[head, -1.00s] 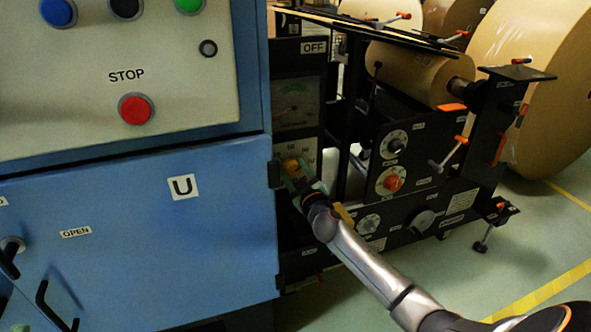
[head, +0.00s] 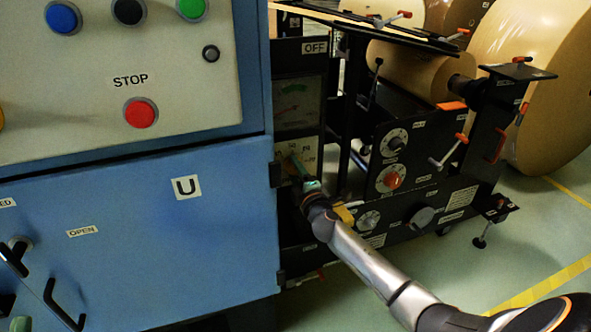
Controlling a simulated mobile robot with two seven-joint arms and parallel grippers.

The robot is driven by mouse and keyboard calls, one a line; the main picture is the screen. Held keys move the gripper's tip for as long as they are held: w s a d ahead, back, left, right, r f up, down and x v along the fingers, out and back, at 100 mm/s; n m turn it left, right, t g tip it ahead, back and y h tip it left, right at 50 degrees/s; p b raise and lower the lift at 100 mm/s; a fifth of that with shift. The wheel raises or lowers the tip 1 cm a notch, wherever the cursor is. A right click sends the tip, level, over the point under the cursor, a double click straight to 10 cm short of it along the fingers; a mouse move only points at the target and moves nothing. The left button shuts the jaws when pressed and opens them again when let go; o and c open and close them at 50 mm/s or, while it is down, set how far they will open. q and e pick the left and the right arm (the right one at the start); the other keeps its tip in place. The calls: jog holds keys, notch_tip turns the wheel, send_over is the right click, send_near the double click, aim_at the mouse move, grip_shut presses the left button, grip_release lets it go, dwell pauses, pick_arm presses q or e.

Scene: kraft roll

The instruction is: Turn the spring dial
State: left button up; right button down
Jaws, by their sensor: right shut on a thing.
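A pale dial plate with small marks (head: 309,151) sits under a gauge on the dark machine frame, right of the blue cabinet. I take it for the spring dial, though its name cannot be read. My right gripper (head: 297,166) is at this plate, its greenish fingers shut over the middle. The knob between the fingers is hidden. My right arm reaches in from the lower right. Greenish pieces (head: 20,323) at the bottom left corner look like part of my left gripper; its jaws cannot be made out.
The blue cabinet door (head: 150,230) stands close left of the dial. A gauge (head: 298,100) is above it. A black knob (head: 395,143), a red knob (head: 392,180) and a grey knob (head: 369,220) are to the right. Large kraft rolls (head: 540,85) stand behind.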

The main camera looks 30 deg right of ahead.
pick_arm(q)
jog(key=shift+r, duration=0.25)
pick_arm(e)
jog(key=shift+w+r+n, duration=0.1)
jog(key=shift+r+n, duration=0.05)
jog(key=shift+n, duration=0.65)
jog(key=shift+r+n, duration=0.1)
jog(key=shift+n, duration=0.7)
jog(key=shift+c, duration=2.1)
grip_release()
jog(key=shift+o, duration=0.9)
jog(key=shift+s+f+p, duration=0.15)
jog(key=shift+s+p, duration=0.1)
jog(key=shift+p, duration=0.05)
pick_arm(q)
jog(key=shift+w+a+f+n+y+p, duration=0.15)
jog(key=shift+w+f+n+y+p, duration=0.4)
jog(key=shift+w+y, duration=0.3)
jog(key=shift+w+a+f+n+y+p, duration=0.15)
jog(key=shift+w+f+n+y+p, duration=0.25)
jog(key=shift+w+n+y, duration=0.4)
pick_arm(e)
jog(key=v, duration=1.2)
jog(key=shift+f, duration=0.2)
